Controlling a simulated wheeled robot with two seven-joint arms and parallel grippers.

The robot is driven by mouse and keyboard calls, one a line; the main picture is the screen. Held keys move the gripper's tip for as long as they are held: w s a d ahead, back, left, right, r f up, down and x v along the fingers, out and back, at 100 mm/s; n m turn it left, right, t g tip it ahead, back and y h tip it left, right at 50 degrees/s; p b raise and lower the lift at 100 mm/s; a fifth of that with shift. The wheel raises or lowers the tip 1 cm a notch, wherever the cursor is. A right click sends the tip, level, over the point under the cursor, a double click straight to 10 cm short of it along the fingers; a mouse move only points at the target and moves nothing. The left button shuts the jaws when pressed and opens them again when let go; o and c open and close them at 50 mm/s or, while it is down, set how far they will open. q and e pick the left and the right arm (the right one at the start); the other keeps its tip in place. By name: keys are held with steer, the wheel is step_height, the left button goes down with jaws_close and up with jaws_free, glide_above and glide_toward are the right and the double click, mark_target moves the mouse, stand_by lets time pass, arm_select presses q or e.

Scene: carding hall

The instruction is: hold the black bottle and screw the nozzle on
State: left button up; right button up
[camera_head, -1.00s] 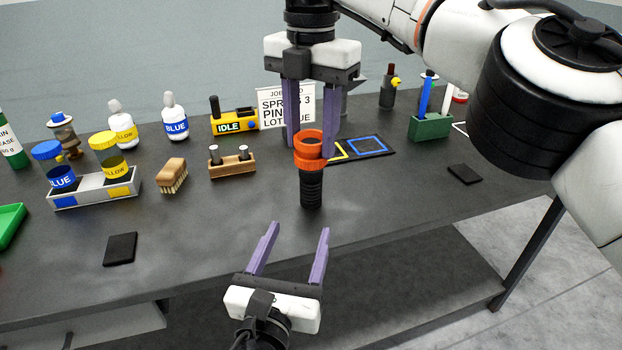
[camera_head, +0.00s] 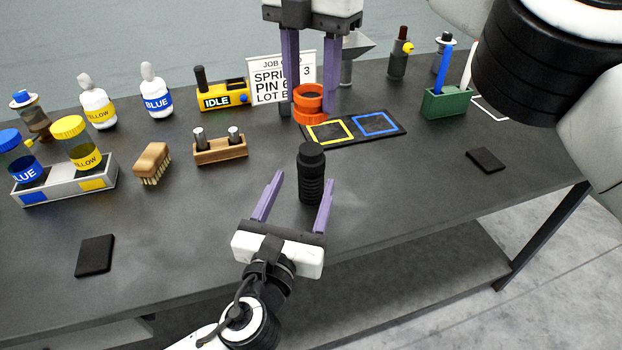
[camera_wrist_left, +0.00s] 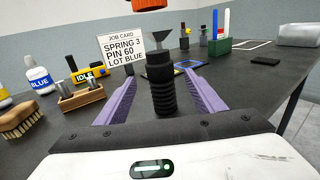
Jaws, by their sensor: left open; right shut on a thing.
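The black bottle (camera_head: 311,178) stands upright on the table, with a ribbed body and a bare top. It also shows in the left wrist view (camera_wrist_left: 163,92). My left gripper (camera_head: 301,180) is open, its purple fingers pointing at the bottle, one to each side; I see no contact. My right gripper (camera_head: 307,110) is shut on an orange ring-shaped piece (camera_head: 308,104), which I take for the nozzle. In the left wrist view the orange piece (camera_wrist_left: 151,4) hangs in the air above the bottle, apart from it, mostly cut off by the top edge.
Behind stand a job card (camera_head: 268,82), a yellow IDLE box (camera_head: 224,97) and a dark mat with coloured squares (camera_head: 390,131). A wooden pin block (camera_head: 220,149), brush (camera_head: 152,165) and jar tray (camera_head: 65,186) lie left. A green holder (camera_head: 446,104) stands right.

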arm_select(q)
steer(key=x, duration=1.1)
steer(key=shift+r, duration=0.15)
jaws_close()
arm_select(e)
glide_above(311, 148)
steer(key=shift+f, duration=2.5)
